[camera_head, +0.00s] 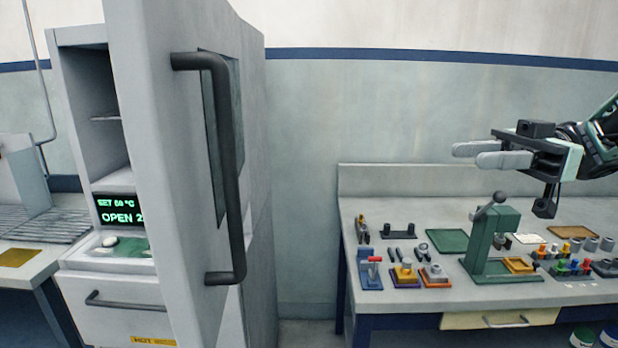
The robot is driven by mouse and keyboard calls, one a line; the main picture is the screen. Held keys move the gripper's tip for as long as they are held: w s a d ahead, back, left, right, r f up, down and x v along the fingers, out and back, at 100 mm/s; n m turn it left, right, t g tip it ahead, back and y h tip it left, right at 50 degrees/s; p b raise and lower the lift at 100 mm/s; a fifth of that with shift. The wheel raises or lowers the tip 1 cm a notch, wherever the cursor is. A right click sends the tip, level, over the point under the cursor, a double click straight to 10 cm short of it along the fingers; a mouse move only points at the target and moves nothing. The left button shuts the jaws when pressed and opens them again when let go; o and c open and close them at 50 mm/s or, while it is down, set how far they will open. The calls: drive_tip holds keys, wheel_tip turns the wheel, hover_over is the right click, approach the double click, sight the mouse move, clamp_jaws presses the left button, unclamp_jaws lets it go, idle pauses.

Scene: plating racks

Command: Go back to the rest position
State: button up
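My gripper (465,155) is at the upper right, held in the air above the workbench (400,292). Its two pale fingers point left. They are offset from each other and look apart, with nothing seen between them. The black hand and wrist behind the fingers reach to the right edge of the view. The gripper touches nothing that I can see.
A tall cabinet stands at the left with its door (165,180) swung open; its display (120,211) reads OPEN. The door's dark handle (230,180) sticks out. A green lever press (492,235) stands on the bench among trays and small parts.

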drive_tip(key=w+a+f+m+t+h, duration=0.2)
drive_tip(key=w+a+m+t+h, duration=0.1)
drive_tip(key=w+a+m+t, duration=0.25)
drive_tip(key=w+a+f+m+t+h, duration=0.2)
drive_tip(key=w+a+f+t+h, duration=0.1)
drive_tip(key=w+a+t, duration=0.4)
drive_tip(key=s+d+f+m+g+h, duration=0.2)
drive_tip(key=s+f+m+g+h, duration=0.25)
drive_tip(key=s+f+h, duration=0.7)
drive_tip(key=s+d+f+g, duration=0.1)
drive_tip(key=s+f+g, duration=0.1)
drive_tip(key=s, duration=0.8)
drive_tip(key=s+d+f+g, duration=0.1)
drive_tip(key=s+f+g, duration=0.2)
drive_tip(key=s, duration=0.7)
drive_tip(key=shift+f, duration=0.45)
drive_tip(key=shift+w, duration=0.1)
